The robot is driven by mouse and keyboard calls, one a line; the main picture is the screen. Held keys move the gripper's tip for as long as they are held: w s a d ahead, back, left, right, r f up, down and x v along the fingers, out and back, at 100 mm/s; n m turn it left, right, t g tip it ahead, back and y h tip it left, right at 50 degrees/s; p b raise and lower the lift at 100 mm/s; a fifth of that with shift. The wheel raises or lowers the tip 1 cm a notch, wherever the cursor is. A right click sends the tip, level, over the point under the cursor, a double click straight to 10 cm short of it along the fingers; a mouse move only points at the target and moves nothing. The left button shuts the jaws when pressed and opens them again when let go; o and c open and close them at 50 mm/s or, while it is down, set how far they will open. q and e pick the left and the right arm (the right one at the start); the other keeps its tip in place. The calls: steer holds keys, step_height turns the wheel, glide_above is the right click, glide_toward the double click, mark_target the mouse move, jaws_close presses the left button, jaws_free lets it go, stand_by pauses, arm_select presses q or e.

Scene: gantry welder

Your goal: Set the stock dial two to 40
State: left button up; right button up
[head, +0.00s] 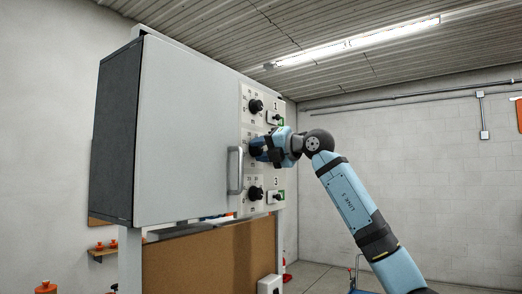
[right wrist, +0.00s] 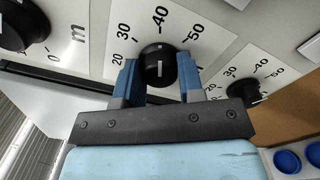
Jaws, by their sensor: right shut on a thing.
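Stock dial two (right wrist: 158,58) is a round black knob on a white scale plate (right wrist: 110,40) with the numbers 20, 30, 40 and 50 visible. My right gripper (right wrist: 158,76) is shut on this knob, with one blue finger on each side. A short white line shows on the knob's face, but I cannot tell for sure which number it points to. In the head view the right gripper (head: 257,148) hides most of the middle dial. The dial above (head: 256,106) and the dial below (head: 255,193) are free. My left gripper is out of view.
The dials sit on the right strip of a large grey cabinet (head: 185,120). A vertical door handle (head: 235,170) stands out just left of the middle dial. Small black switches (head: 275,118) sit right of the dials. Open room lies to the right.

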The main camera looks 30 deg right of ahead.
steer(key=shift+r, duration=0.1)
steer(key=o, duration=0.9)
steer(key=b+v, duration=0.3)
steer(key=v, duration=1.1)
steer(key=shift+w, duration=0.1)
